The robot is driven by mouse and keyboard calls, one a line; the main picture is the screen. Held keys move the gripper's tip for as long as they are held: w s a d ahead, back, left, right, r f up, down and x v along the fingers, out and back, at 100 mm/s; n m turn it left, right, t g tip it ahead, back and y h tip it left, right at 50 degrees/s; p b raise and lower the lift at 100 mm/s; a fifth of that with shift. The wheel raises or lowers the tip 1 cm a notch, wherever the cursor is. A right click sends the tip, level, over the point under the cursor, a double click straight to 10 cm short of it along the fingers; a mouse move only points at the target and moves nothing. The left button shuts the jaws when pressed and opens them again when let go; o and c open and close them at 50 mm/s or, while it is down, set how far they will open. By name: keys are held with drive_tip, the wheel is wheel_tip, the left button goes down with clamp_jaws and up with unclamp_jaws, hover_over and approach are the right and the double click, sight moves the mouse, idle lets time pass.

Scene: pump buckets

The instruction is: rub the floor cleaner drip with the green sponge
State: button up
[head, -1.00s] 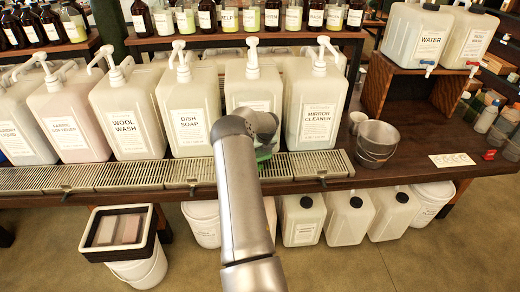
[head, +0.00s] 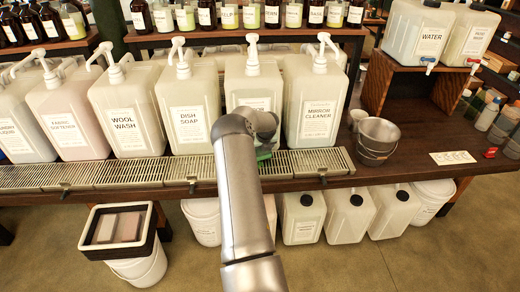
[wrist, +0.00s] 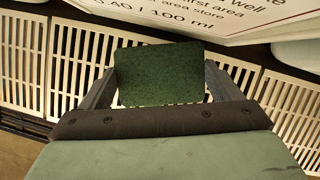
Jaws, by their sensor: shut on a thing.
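My gripper (wrist: 161,82) is shut on the green sponge (wrist: 160,68), with a grey finger on each side. The sponge is over the cream slatted drip tray (wrist: 22,60), close in front of a jug's label; I cannot tell whether it touches the slats. In the head view a bit of the green sponge (head: 263,155) shows past my arm. The pump jug (head: 253,85) behind it, between dish soap and mirror cleaner, has its label partly covered by my arm. I see no drip; the sponge and arm may hide it.
The dish soap jug (head: 190,110) and mirror cleaner jug (head: 318,105) stand close on either side. A metal bucket (head: 376,142) and a white card (head: 452,158) are on the counter at right. A bin holding two sponge-like blocks (head: 120,228) stands at lower left.

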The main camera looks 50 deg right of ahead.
sight(260, 159)
drive_tip(key=shift+f+b, duration=0.3)
drive_tip(key=shift+f, duration=0.2)
drive_tip(key=shift+s+a+b, duration=0.35)
drive_tip(key=shift+s+a, duration=1)
drive_tip(key=shift+a, duration=0.1)
drive_tip(key=shift+s+a+f+b, duration=0.15)
drive_tip(key=shift+s+a+b, duration=0.6)
drive_tip(key=shift+s+a, duration=0.75)
drive_tip(key=shift+w, duration=0.1)
drive_tip(key=shift+w+d+r+p, duration=0.2)
drive_tip(key=shift+d+p, duration=0.05)
drive_tip(key=shift+p, duration=0.1)
drive_tip(key=shift+w+d, duration=0.3)
drive_tip(key=shift+w+d+f+p, duration=0.1)
drive_tip(key=shift+w+d+p, duration=0.45)
drive_tip(key=shift+w+d, duration=1.8)
